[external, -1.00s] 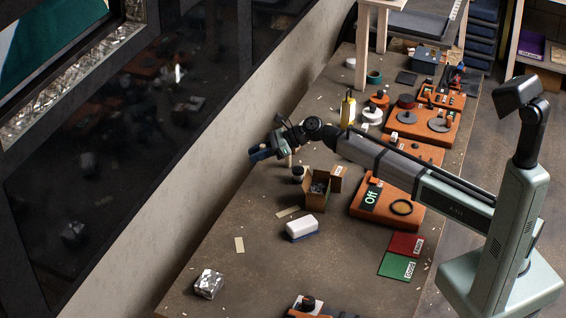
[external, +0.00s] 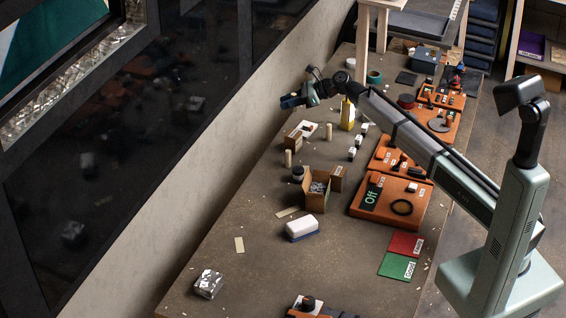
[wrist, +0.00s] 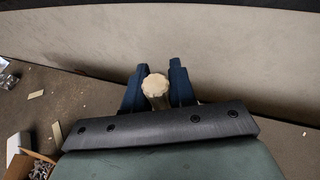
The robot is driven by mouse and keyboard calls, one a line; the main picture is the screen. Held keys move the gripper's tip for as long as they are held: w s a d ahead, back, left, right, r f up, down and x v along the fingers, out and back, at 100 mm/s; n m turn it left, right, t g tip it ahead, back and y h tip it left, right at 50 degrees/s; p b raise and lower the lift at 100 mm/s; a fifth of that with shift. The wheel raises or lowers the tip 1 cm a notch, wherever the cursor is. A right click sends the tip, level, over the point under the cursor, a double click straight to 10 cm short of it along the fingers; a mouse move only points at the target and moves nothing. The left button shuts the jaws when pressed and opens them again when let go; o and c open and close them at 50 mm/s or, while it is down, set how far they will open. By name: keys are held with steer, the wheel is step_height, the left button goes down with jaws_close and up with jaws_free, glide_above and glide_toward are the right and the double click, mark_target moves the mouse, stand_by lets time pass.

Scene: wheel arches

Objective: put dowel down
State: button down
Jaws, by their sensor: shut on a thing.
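My gripper (external: 290,101) is raised above the far part of the bench, near the wall, in the external view. In the wrist view its two blue fingers (wrist: 157,90) are shut on a pale wooden dowel (wrist: 155,84), whose round end faces the camera. The rest of that dowel is hidden, and I cannot make it out in the external view. Below, one pale dowel (external: 288,158) stands upright on the bench. Another pale dowel (external: 328,131) stands by a small labelled wooden block (external: 300,131).
An open cardboard box (external: 317,196) with foil stands mid-bench, beside a dark round jar (external: 298,173). A yellow bottle (external: 347,114) is close to the arm. Orange fixtures (external: 390,203) line the right side.

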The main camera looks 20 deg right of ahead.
steer(key=shift+f, duration=4.7)
steer(key=shift+f, duration=0.1)
steer(key=c, duration=0.9)
jaws_free()
steer(key=shift+s+d+r, duration=0.1)
steer(key=shift+d+r, duration=0.1)
steer(key=v, duration=1.1)
steer(key=shift+s+d+r, duration=0.15)
